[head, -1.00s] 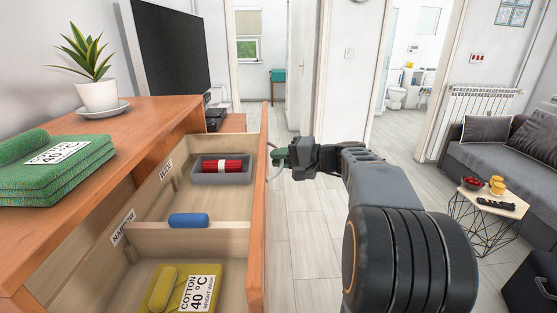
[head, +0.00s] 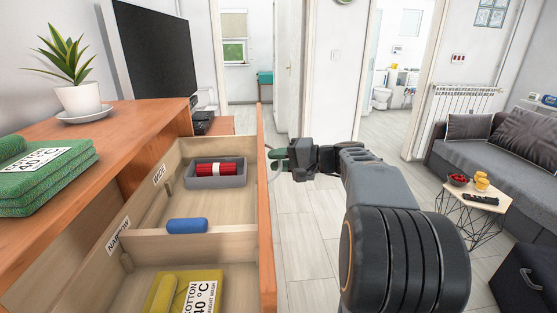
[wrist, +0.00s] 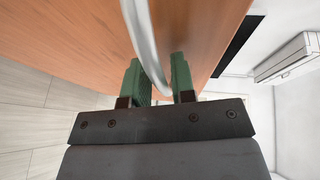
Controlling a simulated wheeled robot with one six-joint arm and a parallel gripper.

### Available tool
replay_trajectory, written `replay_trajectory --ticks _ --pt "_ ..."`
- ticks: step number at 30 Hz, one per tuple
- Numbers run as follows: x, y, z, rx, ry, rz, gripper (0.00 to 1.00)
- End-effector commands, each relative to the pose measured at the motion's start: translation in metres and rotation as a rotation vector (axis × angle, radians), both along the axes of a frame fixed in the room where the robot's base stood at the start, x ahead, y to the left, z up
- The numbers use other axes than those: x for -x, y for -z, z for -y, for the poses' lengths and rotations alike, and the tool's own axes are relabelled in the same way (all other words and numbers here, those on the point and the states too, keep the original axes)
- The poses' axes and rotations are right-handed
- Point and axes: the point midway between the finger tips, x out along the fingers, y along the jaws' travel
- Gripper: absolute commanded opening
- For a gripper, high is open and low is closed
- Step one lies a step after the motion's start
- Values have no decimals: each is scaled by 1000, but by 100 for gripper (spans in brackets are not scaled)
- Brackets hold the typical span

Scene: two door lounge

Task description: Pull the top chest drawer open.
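The top chest drawer (head: 267,215) stands well out from the wooden chest (head: 128,122), its inside showing. Its curved pale metal handle (head: 276,171) is on the drawer's outer face; it also shows in the wrist view (wrist: 143,40). My gripper (head: 277,154) is at the handle, reaching it from the right. In the wrist view, the green fingers (wrist: 160,80) stand on both sides of the handle bar, closed around it. The exact contact is partly hidden.
The drawer holds a grey tray (head: 232,182) with a red roll, a blue item (head: 187,226) and a yellow cloth (head: 166,290). Green towels (head: 40,190) and a potted plant (head: 80,98) stand on the chest. A sofa and small table (head: 492,208) are at right; the floor between is clear.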

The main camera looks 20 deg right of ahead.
Motion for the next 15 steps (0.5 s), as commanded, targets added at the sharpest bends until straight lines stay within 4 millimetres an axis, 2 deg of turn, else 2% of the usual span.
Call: replay_trajectory --ticks 8,15 --pt "5 -3 7 1 5 5 24" --pt "34 -11 39 2 9 5 24"
